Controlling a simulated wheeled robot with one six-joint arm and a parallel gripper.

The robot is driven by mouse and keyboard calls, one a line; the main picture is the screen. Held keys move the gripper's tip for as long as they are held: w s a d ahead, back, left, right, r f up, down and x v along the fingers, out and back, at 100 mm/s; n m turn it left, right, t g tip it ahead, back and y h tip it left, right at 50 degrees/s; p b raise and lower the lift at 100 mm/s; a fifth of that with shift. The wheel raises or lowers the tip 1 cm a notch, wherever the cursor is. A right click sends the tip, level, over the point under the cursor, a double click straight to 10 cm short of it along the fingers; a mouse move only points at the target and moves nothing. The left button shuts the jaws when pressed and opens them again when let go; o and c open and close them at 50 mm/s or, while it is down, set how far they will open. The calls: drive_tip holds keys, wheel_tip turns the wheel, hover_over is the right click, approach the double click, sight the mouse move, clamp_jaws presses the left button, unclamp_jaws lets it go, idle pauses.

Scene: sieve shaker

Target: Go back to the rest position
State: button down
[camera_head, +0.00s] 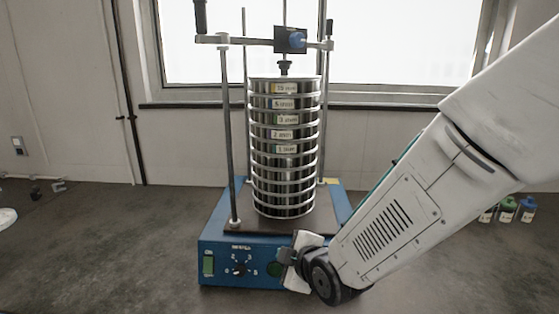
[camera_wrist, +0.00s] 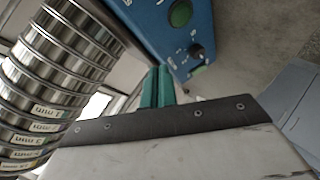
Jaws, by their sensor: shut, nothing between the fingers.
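The sieve shaker has a blue base (camera_head: 222,262) with a front panel holding a dial (camera_head: 239,270), a green rocker switch (camera_head: 208,265) and a green round button (camera_head: 274,270). A tall stack of metal sieves (camera_head: 285,150) stands upright on it under a clamp bar (camera_head: 290,40). My gripper is low in front of the right part of the panel, its fingers mostly hidden in the head view. In the wrist view my gripper (camera_wrist: 157,88) shows teal fingers together and empty, with the panel's green button (camera_wrist: 180,14) and dial (camera_wrist: 195,50) beyond.
Several small bottles (camera_head: 507,210) stand on the grey bench (camera_head: 110,240) at the right, behind my arm. Small dark items (camera_head: 45,188) and a white round object (camera_head: 6,217) lie at the left. The bench left of the shaker is mostly clear. A window is behind.

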drive_tip(key=s+d+r+m+g+h, duration=0.1)
drive_tip(key=s+d+r+m+h, duration=0.15)
drive_tip(key=d, duration=0.35)
drive_tip(key=s+d+r+m+g+h, duration=0.1)
drive_tip(key=s+d+r+m, duration=0.1)
drive_tip(key=d+m, duration=0.3)
drive_tip(key=s+d+r+m+g+h, duration=0.1)
drive_tip(key=s+d+r+m+g, duration=0.2)
drive_tip(key=s+d, duration=0.4)
drive_tip(key=s+d+r+m+g+h, duration=0.1)
drive_tip(key=s+d+r+m+g, duration=0.3)
drive_tip(key=s, duration=1)
drive_tip(key=d+m, duration=0.2)
drive_tip(key=d, duration=0.1)
drive_tip(key=shift+s+d, duration=0.3)
drive_tip(key=shift+s, duration=0.05)
drive_tip(key=shift+m, duration=0.25)
